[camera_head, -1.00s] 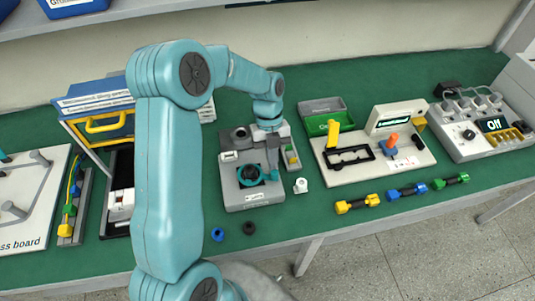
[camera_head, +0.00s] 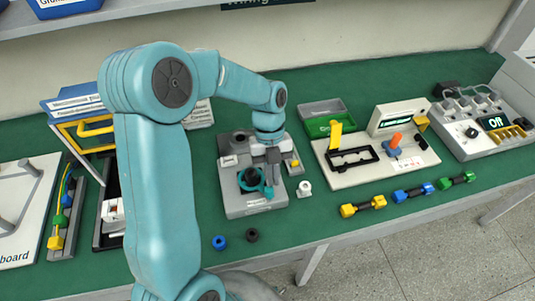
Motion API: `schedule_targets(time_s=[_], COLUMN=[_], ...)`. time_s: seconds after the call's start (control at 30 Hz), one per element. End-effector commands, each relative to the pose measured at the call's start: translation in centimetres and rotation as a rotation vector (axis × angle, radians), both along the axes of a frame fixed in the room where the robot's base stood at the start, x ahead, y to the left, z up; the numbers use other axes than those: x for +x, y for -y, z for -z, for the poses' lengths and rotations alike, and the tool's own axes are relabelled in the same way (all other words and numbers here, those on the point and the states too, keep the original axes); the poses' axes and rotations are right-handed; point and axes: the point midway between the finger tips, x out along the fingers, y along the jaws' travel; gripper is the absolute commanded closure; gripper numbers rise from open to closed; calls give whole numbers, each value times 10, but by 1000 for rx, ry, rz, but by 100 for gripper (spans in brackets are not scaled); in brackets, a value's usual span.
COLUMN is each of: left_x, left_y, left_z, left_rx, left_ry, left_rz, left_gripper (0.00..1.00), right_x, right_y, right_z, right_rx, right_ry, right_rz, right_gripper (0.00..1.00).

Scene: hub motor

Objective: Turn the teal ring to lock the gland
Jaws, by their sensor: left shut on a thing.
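The teal ring (camera_head: 245,186) sits around a dark round gland (camera_head: 254,174) on the grey fixture (camera_head: 230,207) at the middle of the bench. A teal part shows at the ring's right side, by the fingers. My left gripper (camera_head: 270,181) reaches down from above, at the right side of the ring, and is shut on the teal ring there. The fingers hide part of the ring's right side, so the exact contact is hard to see. My right gripper is not in view.
A blue ring (camera_head: 219,242) and a black ring (camera_head: 252,235) lie in front of the fixture. A small white part (camera_head: 304,189) stands just right of it. A white board (camera_head: 345,175) and several coloured connectors lie further right.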

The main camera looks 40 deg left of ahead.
Motion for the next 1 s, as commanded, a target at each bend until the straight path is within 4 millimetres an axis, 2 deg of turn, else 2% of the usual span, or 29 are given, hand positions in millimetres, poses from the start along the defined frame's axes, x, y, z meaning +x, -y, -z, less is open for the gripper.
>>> schedule_targets(time_s=[0.03, 0.4, 1.0], left_x=[-4, -17, -27], left_y=[4, 7, 8], left_z=[6, 6, 5], left_rx=[-8, -11, -12], left_ry=[-12, -13, -16], left_rz=[1, 3, 5], left_gripper=[100, 100, 100], right_x=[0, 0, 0], right_y=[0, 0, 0], right_z=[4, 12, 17], right_rx=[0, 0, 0], right_ry=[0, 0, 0], right_rz=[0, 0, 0], right_gripper=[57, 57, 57])
